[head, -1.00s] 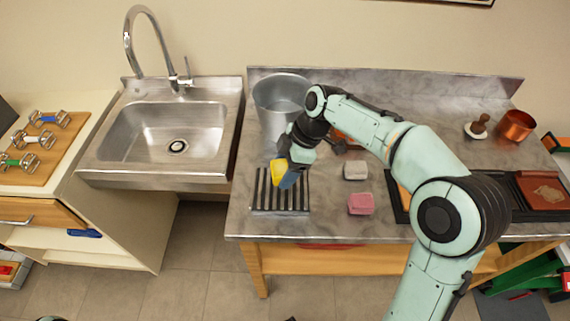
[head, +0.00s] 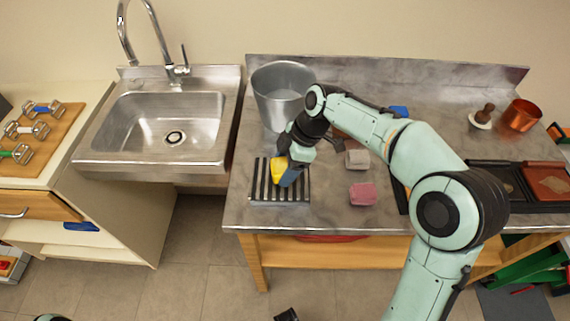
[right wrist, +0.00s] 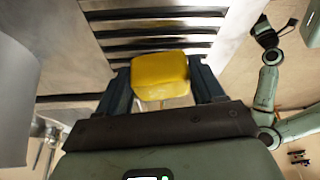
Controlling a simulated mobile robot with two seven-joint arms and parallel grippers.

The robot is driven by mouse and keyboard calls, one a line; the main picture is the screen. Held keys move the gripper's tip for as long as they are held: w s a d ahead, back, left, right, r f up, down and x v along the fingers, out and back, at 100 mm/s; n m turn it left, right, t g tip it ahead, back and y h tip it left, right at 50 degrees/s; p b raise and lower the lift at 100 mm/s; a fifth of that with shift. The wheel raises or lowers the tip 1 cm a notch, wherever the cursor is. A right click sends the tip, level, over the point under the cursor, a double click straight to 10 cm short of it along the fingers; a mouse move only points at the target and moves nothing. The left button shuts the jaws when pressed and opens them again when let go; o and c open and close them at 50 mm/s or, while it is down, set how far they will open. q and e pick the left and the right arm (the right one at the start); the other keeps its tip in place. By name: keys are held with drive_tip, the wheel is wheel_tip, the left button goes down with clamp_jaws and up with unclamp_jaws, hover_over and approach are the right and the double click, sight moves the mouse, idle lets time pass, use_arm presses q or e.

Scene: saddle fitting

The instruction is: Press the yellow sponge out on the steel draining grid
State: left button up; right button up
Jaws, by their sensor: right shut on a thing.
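The yellow sponge (head: 279,170) is held between the fingers of my right gripper (head: 287,175), over the steel draining grid (head: 262,192) on the counter. The right wrist view shows the sponge (right wrist: 160,76) between the two dark fingers (right wrist: 163,88), with the grid's slats (right wrist: 150,32) behind it. I cannot tell whether the sponge touches the grid. The gripper hides part of the grid. A dark piece, perhaps the tip of my left gripper (head: 287,314), shows at the bottom edge; its jaws cannot be made out.
A steel bucket (head: 282,100) stands behind the grid, close to my right wrist. A grey block (head: 357,159) and a pink block (head: 362,194) lie right of the grid. The sink (head: 165,120) is to the left. The counter's front edge (head: 330,231) runs just before the grid.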

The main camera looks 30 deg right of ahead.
drive_tip(key=shift+f+b, duration=0.45)
drive_tip(key=shift+f, duration=0.15)
idle(0.5)
drive_tip(key=shift+f, duration=0.15)
idle(0.8)
drive_tip(key=shift+s, duration=0.1)
wheel_tip(320, 180, up, 7)
drive_tip(key=p, duration=0.5)
drive_tip(key=shift+r, duration=0.2)
